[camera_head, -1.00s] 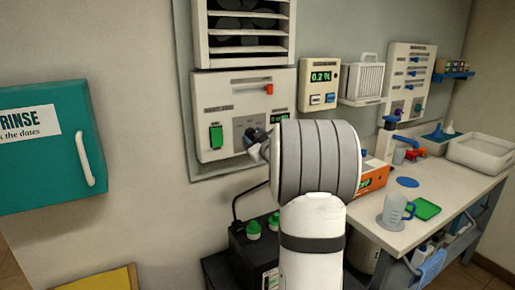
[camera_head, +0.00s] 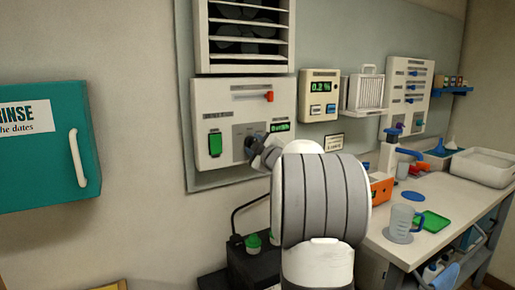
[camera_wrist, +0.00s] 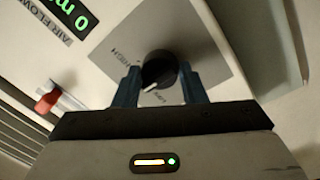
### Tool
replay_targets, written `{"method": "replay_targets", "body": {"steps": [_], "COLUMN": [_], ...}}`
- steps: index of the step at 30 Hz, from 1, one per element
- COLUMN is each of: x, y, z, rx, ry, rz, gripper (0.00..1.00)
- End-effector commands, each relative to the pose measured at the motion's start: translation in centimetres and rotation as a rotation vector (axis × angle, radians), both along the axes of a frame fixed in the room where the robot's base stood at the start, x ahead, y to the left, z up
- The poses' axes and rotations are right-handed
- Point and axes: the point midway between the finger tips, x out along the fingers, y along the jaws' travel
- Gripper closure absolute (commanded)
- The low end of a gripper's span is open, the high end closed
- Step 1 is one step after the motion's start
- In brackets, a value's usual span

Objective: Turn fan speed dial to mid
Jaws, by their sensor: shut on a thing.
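The fan speed dial (camera_wrist: 159,70) is a round black knob with a pale pointer mark, on a grey plate (camera_wrist: 185,30) of the white wall panel (camera_head: 214,108). In the wrist view my gripper (camera_wrist: 155,88) has one blue-grey finger on each side of the knob and is shut on it. The pointer aims toward the lower left of that view, near small lettering. Part of the plate's lettering is hidden by the knob and fingers. In the head view my wrist covers much of the area around the dial.
A green switch (camera_head: 215,143) and a red-tipped slider (camera_head: 268,96) are on the same panel. A louvred vent (camera_head: 245,35) is above. The worktable (camera_head: 440,240) with a jug (camera_head: 402,222) stands to the right. A teal cabinet (camera_head: 45,170) hangs at the left.

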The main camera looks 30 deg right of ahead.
Motion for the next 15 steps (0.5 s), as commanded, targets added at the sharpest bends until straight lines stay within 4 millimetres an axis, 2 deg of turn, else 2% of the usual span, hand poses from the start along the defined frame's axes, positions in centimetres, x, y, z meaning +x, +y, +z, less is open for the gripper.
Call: {"method": "replay_targets", "body": {"steps": [9,10,15], "x": [0.01,0.01,-0.01], "y": [0.02,0.01,-0.02], "z": [-0.28,-0.28,-0.22], "rx": [0.0,0.0,0.001], "ry": [0.004,0.004,0.003], "rz": [0.001,0.001,0.0], "gripper": [0.85,0.62,0.48]}}
